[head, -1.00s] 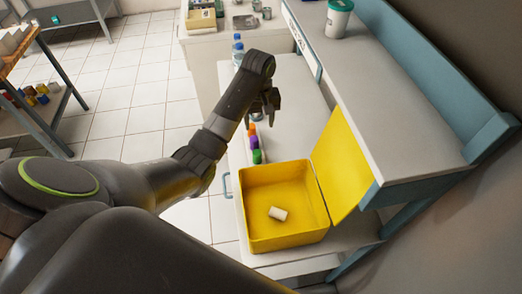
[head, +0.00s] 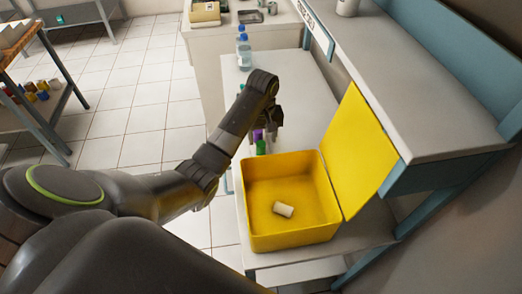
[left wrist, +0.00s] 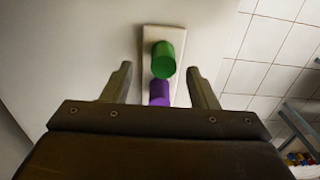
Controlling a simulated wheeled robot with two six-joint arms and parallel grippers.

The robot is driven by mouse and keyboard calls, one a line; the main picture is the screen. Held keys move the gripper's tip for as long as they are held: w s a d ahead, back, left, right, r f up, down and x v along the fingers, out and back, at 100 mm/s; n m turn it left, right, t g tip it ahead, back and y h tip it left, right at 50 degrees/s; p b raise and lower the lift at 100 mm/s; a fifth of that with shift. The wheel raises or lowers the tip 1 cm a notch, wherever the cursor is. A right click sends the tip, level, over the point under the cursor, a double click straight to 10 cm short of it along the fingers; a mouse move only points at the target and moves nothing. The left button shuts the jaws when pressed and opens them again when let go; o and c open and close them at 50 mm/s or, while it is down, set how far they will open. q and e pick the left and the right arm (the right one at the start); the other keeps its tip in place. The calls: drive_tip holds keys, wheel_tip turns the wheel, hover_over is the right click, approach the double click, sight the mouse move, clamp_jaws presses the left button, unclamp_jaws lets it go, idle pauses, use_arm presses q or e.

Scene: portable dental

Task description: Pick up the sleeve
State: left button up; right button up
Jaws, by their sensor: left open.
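A green cylinder (head: 261,147) and a purple one (head: 257,135) stand in a row on the white table beside the yellow box. In the left wrist view the green cylinder (left wrist: 163,60) and the purple cylinder (left wrist: 160,92) sit on a pale strip (left wrist: 152,34). My left gripper (head: 272,118) is open just above the row. In the left wrist view its fingers (left wrist: 160,70) are apart, one on each side of the row. A short white cylinder (head: 284,210) lies in the yellow box. I cannot tell which piece is the sleeve.
The open yellow box (head: 262,238) stands at the near end of the table, its lid (head: 358,150) raised against the grey raised shelf (head: 430,100). Clear bottles (head: 244,52) stand at the table's far end. Tiled floor (head: 135,90) lies open to the left.

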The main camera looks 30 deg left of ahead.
sight(261, 144)
use_arm(q)
drive_tip(key=shift+f, duration=0.35)
drive_tip(key=f, duration=0.3)
drive_tip(key=shift+s+a+f+p, duration=0.1)
drive_tip(key=shift+a+f+p, duration=0.15)
drive_tip(key=shift+p, duration=0.15)
drive_tip(key=shift+f, duration=0.55)
use_arm(e)
drive_tip(key=shift+s+r, duration=0.2)
drive_tip(key=shift+r, duration=0.3)
use_arm(q)
drive_tip(key=c, duration=1)
wheel_tip(261, 144, up, 10)
drive_tip(key=shift+f+p, duration=0.1)
drive_tip(key=shift+p, duration=0.25)
use_arm(e)
drive_tip(key=shift+w+d+r, duration=0.1)
drive_tip(key=shift+r, duration=0.25)
drive_tip(key=shift+c, duration=0.5)
use_arm(q)
drive_tip(key=shift+a, duration=0.15)
use_arm(e)
drive_tip(key=shift+c, duration=0.2)
